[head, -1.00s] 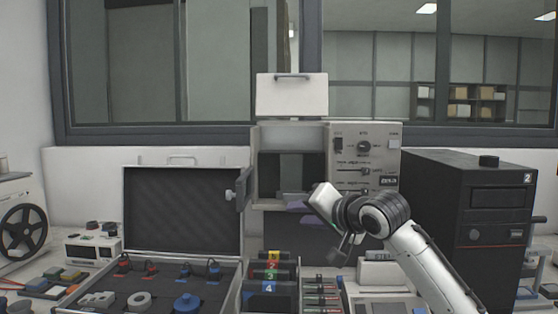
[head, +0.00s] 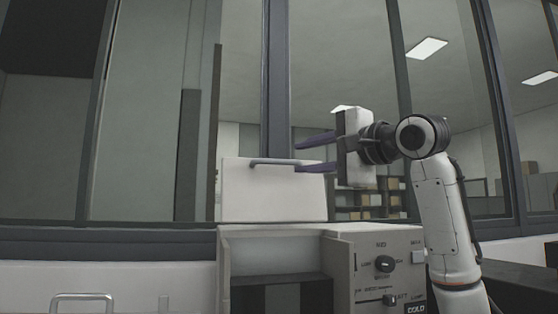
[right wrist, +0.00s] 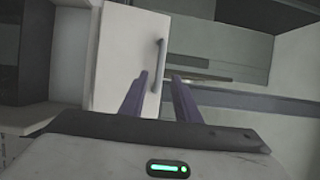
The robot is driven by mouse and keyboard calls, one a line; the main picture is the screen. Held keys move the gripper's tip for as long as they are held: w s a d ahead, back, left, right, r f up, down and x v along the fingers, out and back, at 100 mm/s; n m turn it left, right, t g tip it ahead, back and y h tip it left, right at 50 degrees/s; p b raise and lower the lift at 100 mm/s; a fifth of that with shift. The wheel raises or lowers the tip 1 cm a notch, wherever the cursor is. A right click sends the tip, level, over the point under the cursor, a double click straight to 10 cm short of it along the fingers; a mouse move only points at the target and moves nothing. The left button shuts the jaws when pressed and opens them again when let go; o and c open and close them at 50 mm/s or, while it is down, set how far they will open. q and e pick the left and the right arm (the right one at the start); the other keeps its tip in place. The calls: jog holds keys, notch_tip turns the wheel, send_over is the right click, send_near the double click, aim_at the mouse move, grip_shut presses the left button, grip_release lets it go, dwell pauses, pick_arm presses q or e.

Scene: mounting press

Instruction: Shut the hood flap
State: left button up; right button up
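The hood flap (head: 270,195) is a white panel standing raised and open above the mounting press (head: 375,265). A grey bar handle (head: 273,162) runs along its top edge. In the right wrist view the flap (right wrist: 118,55) shows ahead, with its handle (right wrist: 158,65) lined up roughly between my fingertips. My right gripper (head: 296,158) is open and empty, its two purple fingers pointing left at the handle's height, near its right end. The fingertips also show in the right wrist view (right wrist: 158,77). I cannot tell whether they touch the handle. My left gripper is not in view.
A window frame (head: 276,80) stands behind. A case handle (head: 82,299) shows at lower left. The space left of the flap is clear.

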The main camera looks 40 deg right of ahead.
aim_at(281, 161)
jog(key=w, duration=0.2)
jog(key=w+p, duration=0.1)
jog(key=w, duration=0.3)
jog(key=shift+w+d+r+p, duration=0.1)
jog(key=shift+d+p, duration=0.2)
jog(key=shift+w+d, duration=0.1)
jog(key=shift+w, duration=0.55)
grip_shut()
